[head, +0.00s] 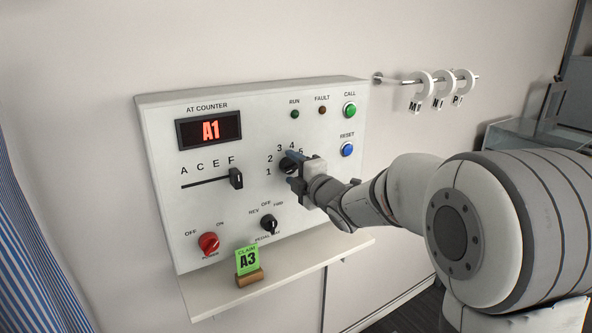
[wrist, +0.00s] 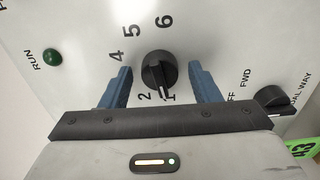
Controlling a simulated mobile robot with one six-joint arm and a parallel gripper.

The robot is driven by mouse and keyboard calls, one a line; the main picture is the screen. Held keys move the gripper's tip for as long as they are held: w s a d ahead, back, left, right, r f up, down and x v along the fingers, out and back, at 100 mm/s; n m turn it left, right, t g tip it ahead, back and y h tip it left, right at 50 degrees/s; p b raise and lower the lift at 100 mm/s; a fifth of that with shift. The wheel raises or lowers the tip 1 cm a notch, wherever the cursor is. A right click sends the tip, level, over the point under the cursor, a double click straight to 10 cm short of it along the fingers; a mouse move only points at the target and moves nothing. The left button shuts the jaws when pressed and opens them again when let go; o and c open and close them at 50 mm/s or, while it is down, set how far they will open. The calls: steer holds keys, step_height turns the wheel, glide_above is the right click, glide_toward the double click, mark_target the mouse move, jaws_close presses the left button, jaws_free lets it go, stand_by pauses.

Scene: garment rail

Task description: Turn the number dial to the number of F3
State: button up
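The number dial (wrist: 157,70) is a round black knob on the white panel, ringed by printed numbers. In the wrist view its white pointer mark faces the 1. The 3 is hidden there behind a finger but shows in the head view. My gripper (wrist: 160,76) is open, its blue fingers on either side of the dial with a gap on both sides. In the head view my gripper (head: 293,170) covers part of the dial. The display (head: 209,131) reads A1. The letter slider (head: 236,178) stands under F.
Below the dial is a black FWD/OFF/REV knob (head: 268,223), with a red power knob (head: 208,243) to its left. A green A3 claim card (head: 247,260) stands on the shelf (head: 215,297). Green CALL (head: 350,110) and blue RESET (head: 347,149) buttons are at upper right.

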steer(key=c, duration=0.9)
steer(key=shift+m, duration=0.3)
steer(key=m+b, duration=0.1)
steer(key=m, duration=0.2)
steer(key=shift+m, duration=0.3)
steer(key=m, duration=0.3)
steer(key=shift+m, duration=0.3)
steer(key=m, duration=0.4)
steer(key=shift+r, duration=0.2)
steer(key=shift+m+p, duration=0.5)
steer(key=shift+m, duration=1.4)
